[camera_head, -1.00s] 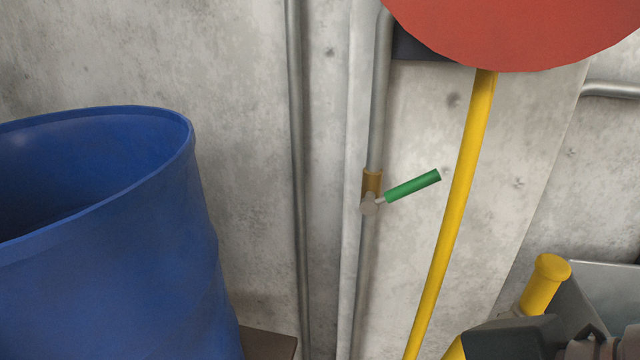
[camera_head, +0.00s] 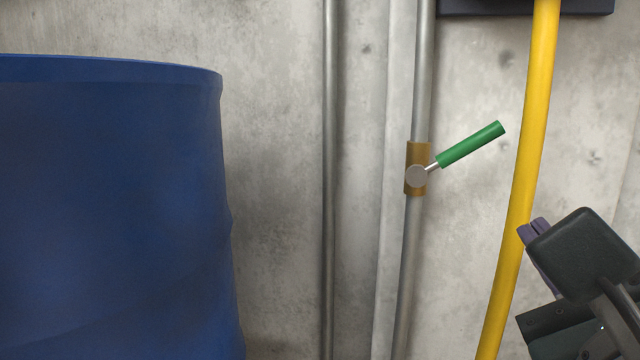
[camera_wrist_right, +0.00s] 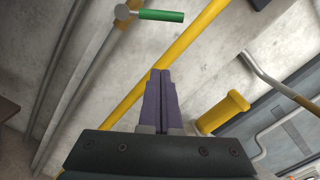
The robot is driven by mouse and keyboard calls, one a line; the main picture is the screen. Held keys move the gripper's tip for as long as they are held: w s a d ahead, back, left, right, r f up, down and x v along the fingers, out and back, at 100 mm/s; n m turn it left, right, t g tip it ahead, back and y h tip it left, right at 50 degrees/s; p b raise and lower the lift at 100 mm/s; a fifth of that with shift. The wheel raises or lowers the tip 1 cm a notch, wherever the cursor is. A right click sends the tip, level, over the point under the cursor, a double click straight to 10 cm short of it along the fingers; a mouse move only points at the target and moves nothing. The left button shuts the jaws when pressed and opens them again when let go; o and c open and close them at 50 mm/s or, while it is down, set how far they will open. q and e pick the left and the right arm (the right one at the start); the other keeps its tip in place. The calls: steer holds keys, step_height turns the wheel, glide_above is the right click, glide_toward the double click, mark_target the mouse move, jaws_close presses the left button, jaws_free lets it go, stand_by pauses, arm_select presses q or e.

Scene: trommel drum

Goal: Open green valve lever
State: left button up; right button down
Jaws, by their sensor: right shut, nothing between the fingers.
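The green valve lever (camera_head: 471,145) sticks out up and to the right from a brass valve body (camera_head: 416,169) on a grey vertical pipe by the wall. The lever also shows in the right wrist view (camera_wrist_right: 161,15), at the top, beyond my fingertips. My right gripper (camera_head: 529,230) is at the lower right of the head view, below and to the right of the lever and apart from it. In the right wrist view its purple fingers (camera_wrist_right: 161,72) are together with nothing between them. My left gripper is not in view.
A yellow pole (camera_head: 523,180) stands between my right gripper and the lever in the head view. A large blue barrel (camera_head: 110,200) fills the left side. A second grey pipe (camera_head: 330,180) runs along the wall. A yellow post (camera_wrist_right: 223,112) shows right of my fingers.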

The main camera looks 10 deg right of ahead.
mark_target(469, 145)
steer(key=w+d+r+p, duration=0.2)
steer(key=w+d+r, duration=0.1)
steer(key=w, duration=0.7)
steer(key=shift+w+d+r, duration=0.15)
steer(key=shift+r, duration=0.3)
steer(key=shift+p, duration=0.3)
steer(key=w+a+r+n+p, duration=0.2)
steer(key=a+r+n+p, duration=0.2)
steer(key=n+p, duration=0.7)
steer(key=r+p, duration=0.1)
steer(key=p, duration=0.4)
steer(key=shift+w+a+n, duration=0.3)
steer(key=shift+w, duration=0.05)
